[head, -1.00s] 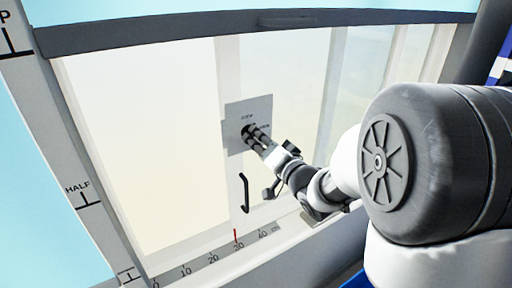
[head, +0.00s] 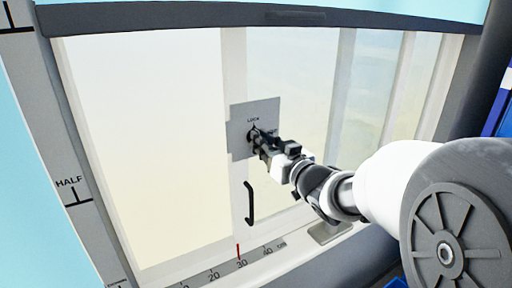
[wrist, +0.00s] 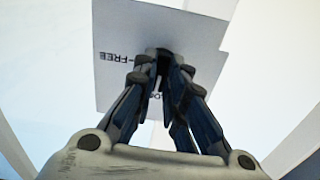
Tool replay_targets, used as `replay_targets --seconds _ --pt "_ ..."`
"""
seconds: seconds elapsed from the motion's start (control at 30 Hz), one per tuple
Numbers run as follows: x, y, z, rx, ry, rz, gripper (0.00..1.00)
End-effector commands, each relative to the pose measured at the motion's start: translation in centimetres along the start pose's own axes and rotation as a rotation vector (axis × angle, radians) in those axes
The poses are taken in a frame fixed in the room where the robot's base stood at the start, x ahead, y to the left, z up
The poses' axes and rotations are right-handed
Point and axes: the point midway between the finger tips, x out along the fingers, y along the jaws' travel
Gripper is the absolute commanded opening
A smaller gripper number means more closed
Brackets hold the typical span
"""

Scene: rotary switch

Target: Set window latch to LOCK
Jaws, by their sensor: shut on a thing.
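The window latch is a dark knob (head: 253,132) on a grey plate (head: 240,143) on the window frame. The plate reads LOCK above the knob and FREE to its right in the head view. My gripper (head: 258,140) is shut on the knob. In the wrist view the knob (wrist: 158,53) sits between the fingertips of my gripper (wrist: 160,70). There FREE shows at left and the LOCK lettering below is partly hidden by the fingers. A dark bar at the knob appears to point toward LOCK, but the fingers cover much of it.
A black handle (head: 249,204) hangs on the frame below the plate. A scale with a red pointer (head: 238,251) runs along the bottom sill. A HALF mark (head: 72,190) is on the left post. Glass panes lie either side of the frame.

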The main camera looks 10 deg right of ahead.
Motion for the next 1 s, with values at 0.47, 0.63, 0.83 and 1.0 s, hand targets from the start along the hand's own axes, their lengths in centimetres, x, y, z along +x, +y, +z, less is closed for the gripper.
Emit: replay_targets --seconds 0.47,0.63,0.83,1.0 --pt "0.04 -0.01 -0.18 -0.058 0.003 -0.001 0.0" --pt "0.04 -0.01 -0.19 -0.058 0.003 -0.001 0.0" --pt "0.03 -0.01 -0.14 -0.057 0.002 -0.001 0.23" --pt "0.02 0.0 -0.07 -0.056 0.001 0.0 0.32"
